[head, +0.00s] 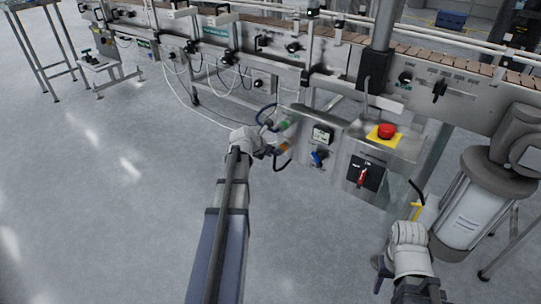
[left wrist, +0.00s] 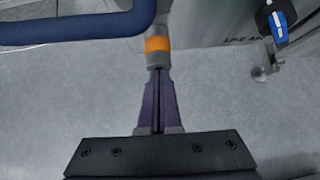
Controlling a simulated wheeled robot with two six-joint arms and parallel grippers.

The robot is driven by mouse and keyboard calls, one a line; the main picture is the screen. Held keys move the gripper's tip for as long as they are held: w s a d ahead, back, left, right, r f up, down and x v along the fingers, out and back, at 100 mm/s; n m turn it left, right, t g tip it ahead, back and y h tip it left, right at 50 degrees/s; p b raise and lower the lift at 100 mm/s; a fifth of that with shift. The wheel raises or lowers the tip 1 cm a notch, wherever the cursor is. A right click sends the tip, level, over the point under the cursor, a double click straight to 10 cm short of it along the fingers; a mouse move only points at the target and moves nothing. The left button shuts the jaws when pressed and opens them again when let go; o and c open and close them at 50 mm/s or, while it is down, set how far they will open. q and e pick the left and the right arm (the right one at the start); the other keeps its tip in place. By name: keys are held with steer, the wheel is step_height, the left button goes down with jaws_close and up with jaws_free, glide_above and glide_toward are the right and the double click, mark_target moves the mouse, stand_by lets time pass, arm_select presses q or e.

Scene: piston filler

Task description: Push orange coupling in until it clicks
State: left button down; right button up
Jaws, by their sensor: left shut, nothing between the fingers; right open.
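The orange coupling (head: 281,149) is on the front of the machine's grey cabinet, just right of my left gripper (head: 268,149) in the head view. In the left wrist view, the orange band of the coupling (left wrist: 157,44) sits above a grey end piece. My left gripper (left wrist: 158,72) is shut and empty, its fingertips pointing at that grey end. The tips look touching or very close; I cannot tell which. My right gripper (head: 381,272) is open, low at the right, away from the coupling, and partly hidden by its own wrist.
A green coupling (head: 283,125) with a blue hose (head: 264,114) is above the orange one. The blue hose (left wrist: 75,28) crosses the top left of the left wrist view. A blue-handled valve (head: 318,157), red switch (head: 362,176) and emergency stop (head: 386,131) are to the right.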

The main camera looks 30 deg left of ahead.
arm_select(q)
steer(key=shift+w+r, duration=0.1)
steer(key=shift+w, duration=0.15)
steer(key=s+r+p, duration=0.7)
steer(key=s, duration=0.4)
steer(key=shift+s+a, duration=0.3)
steer(key=shift+a, duration=0.15)
steer(key=shift+d, duration=0.1)
